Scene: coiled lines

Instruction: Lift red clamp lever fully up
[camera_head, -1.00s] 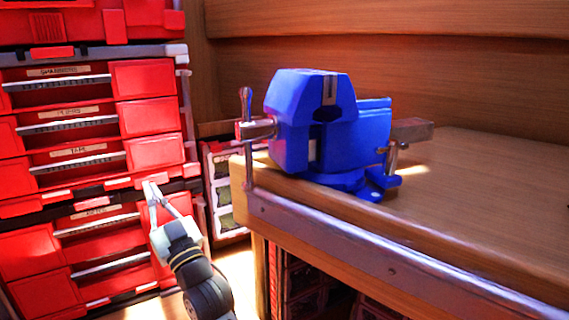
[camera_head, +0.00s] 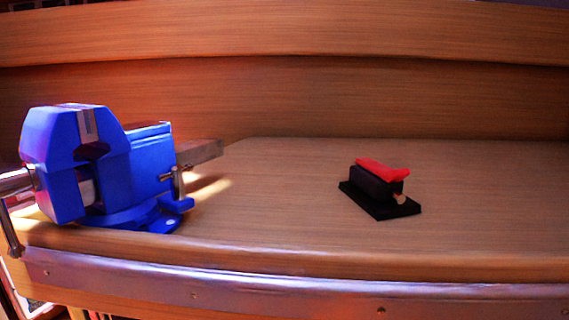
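A red clamp lever (camera_head: 383,169) lies nearly flat along the top of a black clamp body (camera_head: 376,187). The clamp's black base plate (camera_head: 391,212) sits on the wooden workbench (camera_head: 290,205), right of centre. A small pale tan end shows at the clamp's front right side. The lever's far side is hidden. My gripper is not in the current view.
A blue bench vise (camera_head: 145,165) stands at the left of the bench, its grey bar pointing toward the clamp. A metal strip (camera_head: 280,290) runs along the bench's front edge. A wooden wall (camera_head: 300,100) rises behind. The bench around the clamp is clear.

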